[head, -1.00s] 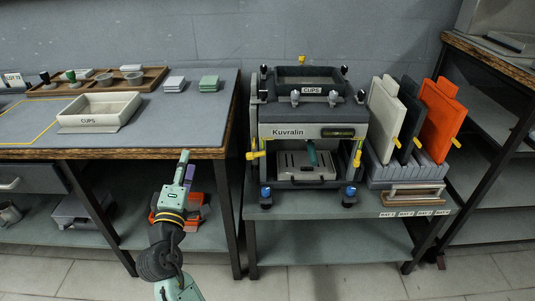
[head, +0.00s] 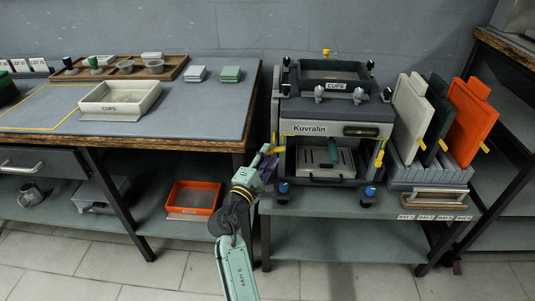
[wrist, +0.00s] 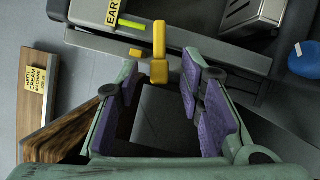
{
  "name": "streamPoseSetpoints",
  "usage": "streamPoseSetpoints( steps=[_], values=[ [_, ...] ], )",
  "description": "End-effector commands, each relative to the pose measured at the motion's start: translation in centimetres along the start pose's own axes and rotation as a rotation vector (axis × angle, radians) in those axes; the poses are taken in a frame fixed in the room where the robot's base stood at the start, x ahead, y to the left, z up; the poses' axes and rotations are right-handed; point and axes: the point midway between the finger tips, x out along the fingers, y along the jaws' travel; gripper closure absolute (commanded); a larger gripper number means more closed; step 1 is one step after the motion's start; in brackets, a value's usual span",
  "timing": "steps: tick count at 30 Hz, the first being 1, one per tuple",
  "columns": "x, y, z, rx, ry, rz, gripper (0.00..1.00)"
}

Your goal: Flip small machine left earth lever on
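The small machine (head: 336,128), marked Kuvralin, stands on a low grey stand. Its left earth lever (head: 268,149) is yellow and sits on the left side of the front, partly behind my gripper. In the wrist view the yellow lever (wrist: 159,45) points up in the picture, beside a label reading EART and a green strip (wrist: 131,24). My gripper (wrist: 159,68) is open, with its purple pads on either side of the lever's lower end and a gap visible. In the head view my gripper (head: 265,164) is at the machine's front left corner. Contact cannot be told.
A second yellow lever (head: 380,154) is on the machine's right. Blue-topped feet (head: 283,188) stand at its front. A wooden-edged table (head: 170,142) is close on the left. Upright panels (head: 470,112) stand right. Floor in front is clear.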

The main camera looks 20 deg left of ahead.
Motion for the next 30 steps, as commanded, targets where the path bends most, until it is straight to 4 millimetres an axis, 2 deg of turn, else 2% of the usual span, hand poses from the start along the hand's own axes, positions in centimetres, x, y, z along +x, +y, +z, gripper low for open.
streamPoseSetpoints(
  steps=[3,11,27,30],
  values=[
    [0.67,0.08,-0.02,0.001,0.001,0.001,0.65],
    [0.79,0.02,-0.04,0.002,0.001,0.001,0.65],
    [0.75,0.03,-0.04,0.002,0.002,0.001,1.0],
    [0.75,0.03,-0.04,0.002,0.002,0.001,1.0]
  ],
)
